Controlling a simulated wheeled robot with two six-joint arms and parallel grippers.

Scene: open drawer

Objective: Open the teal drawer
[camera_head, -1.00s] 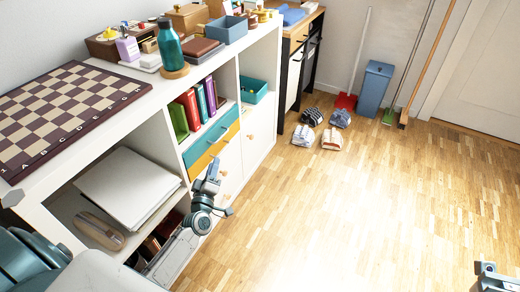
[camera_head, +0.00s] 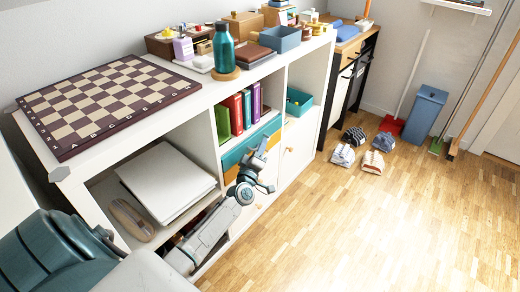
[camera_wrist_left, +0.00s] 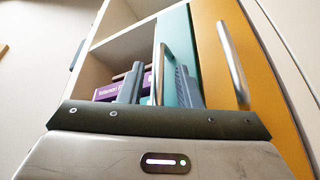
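The teal drawer (camera_head: 235,154) is in the white shelf unit, below a row of books and above an orange drawer (camera_head: 206,180). Its front looks flush with the unit. My left gripper (camera_head: 262,146) is in front of the drawers and hides part of them. In the left wrist view the teal front (camera_wrist_left: 174,32) has a vertical metal bar handle (camera_wrist_left: 160,72). The open fingers of my left gripper (camera_wrist_left: 158,88) stand on either side of this handle, with visible gaps. The orange drawer's handle (camera_wrist_left: 232,62) is outside the fingers. My right gripper is not in view.
A chessboard (camera_head: 105,95), a teal bottle (camera_head: 223,48) and boxes stand on the unit's top. The wooden floor at right is clear.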

